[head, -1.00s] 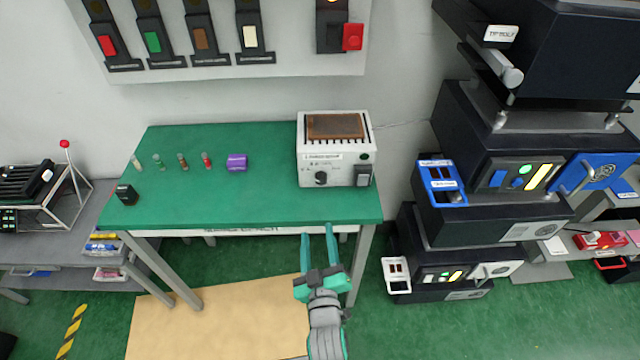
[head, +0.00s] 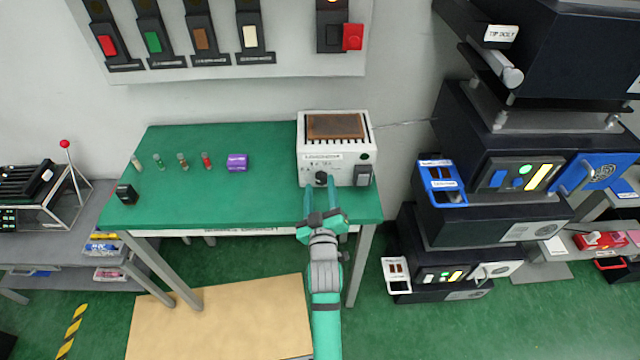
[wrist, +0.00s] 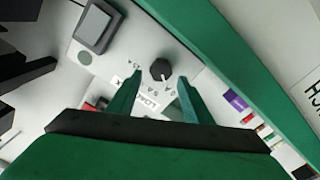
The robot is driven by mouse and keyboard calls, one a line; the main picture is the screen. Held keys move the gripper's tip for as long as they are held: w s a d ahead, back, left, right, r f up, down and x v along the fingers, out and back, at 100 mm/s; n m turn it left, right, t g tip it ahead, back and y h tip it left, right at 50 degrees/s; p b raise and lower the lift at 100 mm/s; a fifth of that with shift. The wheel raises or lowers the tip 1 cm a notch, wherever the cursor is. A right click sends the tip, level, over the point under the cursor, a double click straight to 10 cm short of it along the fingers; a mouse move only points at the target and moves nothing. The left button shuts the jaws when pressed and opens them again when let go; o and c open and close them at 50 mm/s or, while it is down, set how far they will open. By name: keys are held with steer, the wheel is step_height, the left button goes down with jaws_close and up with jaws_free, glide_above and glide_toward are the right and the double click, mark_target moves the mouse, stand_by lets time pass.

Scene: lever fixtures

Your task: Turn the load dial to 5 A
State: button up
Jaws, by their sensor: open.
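The load box (head: 312,156) is a white unit with a brown slotted top, standing at the right end of the green table. Its black round dial (head: 321,177) is low on the front face. In the wrist view the dial (wrist: 160,70) shows with small printed amp marks around it, tilted and hard to read. I cannot tell which mark its pointer is at. My gripper (head: 321,190) is open in front of the dial. In the wrist view the open fingertips (wrist: 160,79) lie on either side of the dial, and contact is not visible.
A dark square rocker switch (head: 363,174) is on the box, right of the dial. Several small coloured cylinders, a purple block (head: 237,162) and a small black block (head: 126,193) stand on the green table (head: 260,200). Dark stacked machines (head: 490,215) stand to the right.

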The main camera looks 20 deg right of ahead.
steer(key=shift+x, duration=1.05)
steer(key=c, duration=1.1)
steer(key=shift+o, duration=0.2)
steer(key=shift+m, duration=0.3)
steer(key=m, duration=0.3)
steer(key=shift+d, duration=0.1)
steer(key=shift+s+d+m, duration=0.1)
steer(key=shift+d+m, duration=0.1)
steer(key=shift+m, duration=1.9)
